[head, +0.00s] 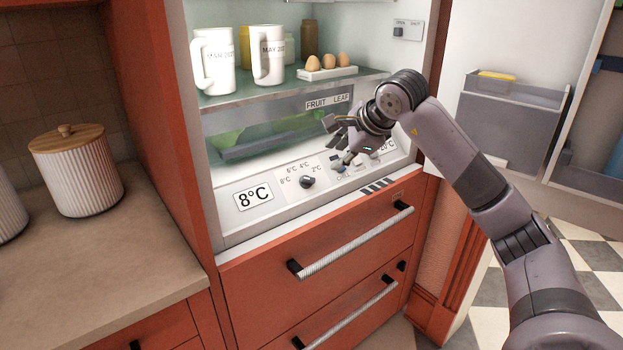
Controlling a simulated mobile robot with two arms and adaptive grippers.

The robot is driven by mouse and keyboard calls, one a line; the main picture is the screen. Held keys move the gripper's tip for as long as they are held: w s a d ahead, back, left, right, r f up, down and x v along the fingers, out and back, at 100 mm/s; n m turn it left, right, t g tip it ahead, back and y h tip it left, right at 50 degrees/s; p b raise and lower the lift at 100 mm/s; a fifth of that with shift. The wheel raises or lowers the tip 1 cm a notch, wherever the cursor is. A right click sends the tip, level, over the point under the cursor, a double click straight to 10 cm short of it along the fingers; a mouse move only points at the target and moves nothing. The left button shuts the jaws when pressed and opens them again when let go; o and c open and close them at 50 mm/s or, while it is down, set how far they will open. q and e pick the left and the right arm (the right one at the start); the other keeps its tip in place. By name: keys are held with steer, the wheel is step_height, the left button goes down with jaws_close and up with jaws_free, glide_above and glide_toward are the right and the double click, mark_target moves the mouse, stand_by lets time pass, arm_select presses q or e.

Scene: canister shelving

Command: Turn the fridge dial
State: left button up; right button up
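The fridge dial (307,182) is a small dark round knob on the white control panel at the bottom of the open fridge. Labels for 8, 6, 4 and 2 °C curve above it; its pointer is too small to read. A display (254,199) left of the dial reads 8°C. My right gripper (333,143) is in front of the fridge, above and to the right of the dial and apart from it in the picture. Its fingers look spread, with nothing between them. It hides part of the panel's right side. My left gripper is out of view.
Two white jugs (268,54) and an egg tray (327,73) stand on the glass shelf (290,86). A fruit and leaf drawer (270,130) is below. Red drawers with a bar handle (355,244) lie under the panel. The open door with bins (508,125) is at right.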

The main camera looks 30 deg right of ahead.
mark_target(311, 179)
steer(key=p+x, duration=0.1)
steer(key=x, duration=1.4)
steer(key=shift+w+a+f+p, duration=0.1)
steer(key=shift+w+f+p, duration=0.2)
steer(key=shift+c, duration=0.5)
jaws_close()
